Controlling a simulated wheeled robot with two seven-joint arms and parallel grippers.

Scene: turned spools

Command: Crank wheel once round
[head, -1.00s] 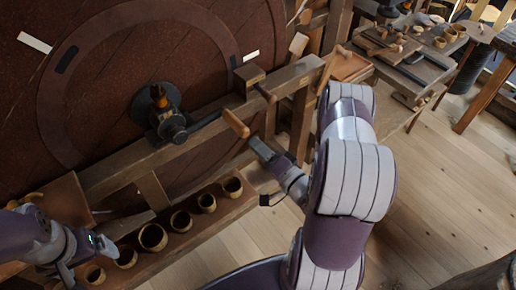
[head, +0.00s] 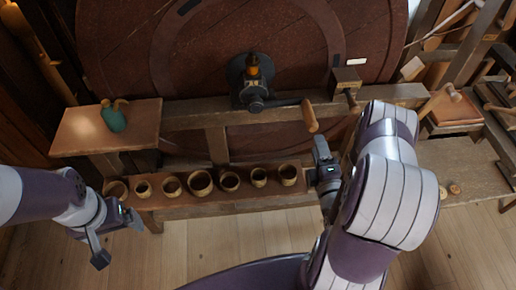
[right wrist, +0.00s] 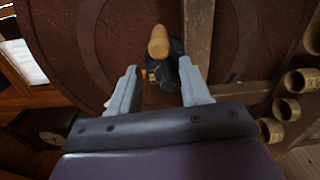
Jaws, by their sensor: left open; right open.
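The large dark red-brown wheel (head: 215,65) stands upright at the back in the head view and fills much of the right wrist view (right wrist: 90,35). Its hub (head: 251,80) bears a dark crank arm (head: 284,102) pointing right. The crank's wooden handle (head: 309,116) hangs at the arm's end; in the right wrist view the handle (right wrist: 158,42) lies ahead, between and beyond the fingers. My right gripper (head: 321,142) is open and empty, just below the handle and apart from it; it also shows in the wrist view (right wrist: 158,90). My left gripper (head: 116,243) is open and empty at the lower left.
A low shelf (head: 215,204) holds a row of several wooden cups (head: 200,182) below the wheel. A wooden beam (head: 190,112) crosses in front of the wheel. A small board (head: 80,130) bears a green object (head: 113,117). Plank floor (head: 220,240) lies clear in front.

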